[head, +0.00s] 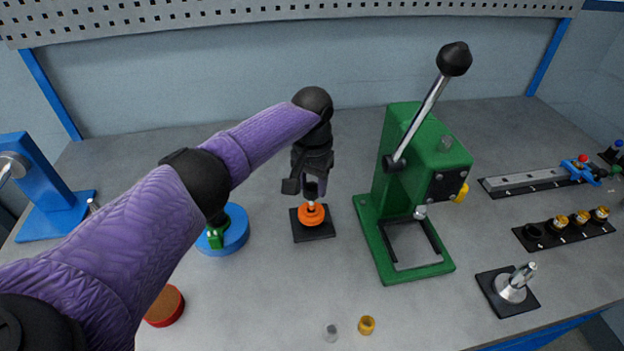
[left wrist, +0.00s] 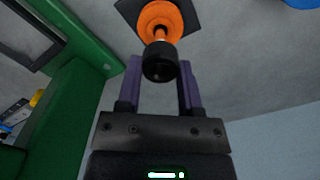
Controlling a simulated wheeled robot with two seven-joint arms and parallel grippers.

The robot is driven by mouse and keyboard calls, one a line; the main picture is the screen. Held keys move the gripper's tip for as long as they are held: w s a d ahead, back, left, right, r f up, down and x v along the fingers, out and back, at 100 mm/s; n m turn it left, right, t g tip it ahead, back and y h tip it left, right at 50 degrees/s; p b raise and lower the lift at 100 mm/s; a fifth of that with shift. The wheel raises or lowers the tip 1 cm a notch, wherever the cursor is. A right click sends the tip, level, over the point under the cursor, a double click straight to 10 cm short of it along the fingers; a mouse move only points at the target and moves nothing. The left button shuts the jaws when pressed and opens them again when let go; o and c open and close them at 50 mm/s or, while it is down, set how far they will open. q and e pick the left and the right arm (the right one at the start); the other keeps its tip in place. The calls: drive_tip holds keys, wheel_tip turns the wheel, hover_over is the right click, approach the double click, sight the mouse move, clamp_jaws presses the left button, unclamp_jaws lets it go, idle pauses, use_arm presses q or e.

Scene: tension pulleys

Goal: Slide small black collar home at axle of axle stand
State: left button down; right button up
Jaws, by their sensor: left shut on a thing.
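The small black collar (left wrist: 160,64) sits between the two fingers of my left gripper (left wrist: 160,80), which is shut on it. In the left wrist view, the collar is in line with the metal axle (left wrist: 160,36) and the orange pulley (left wrist: 161,17). Whether the collar is around the axle tip or just off it, I cannot tell. In the head view, my left gripper (head: 312,188) points down just above the orange pulley (head: 311,214) on the black-based axle stand (head: 314,233). The gripper mostly hides the collar there. My right gripper is not in view.
A green lever press (head: 420,170) stands close to the right of the stand. A blue round base (head: 232,238) is at its left. A second stand (head: 508,291) and a collar rack (head: 567,236) are at right. A brass ring (head: 366,325) lies in front.

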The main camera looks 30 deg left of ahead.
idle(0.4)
use_arm(q)
drive_tip(key=shift+p, duration=0.35)
drive_tip(key=shift+f, duration=0.15)
drive_tip(key=shift+f+b, duration=0.65)
drive_tip(key=shift+f, duration=0.75)
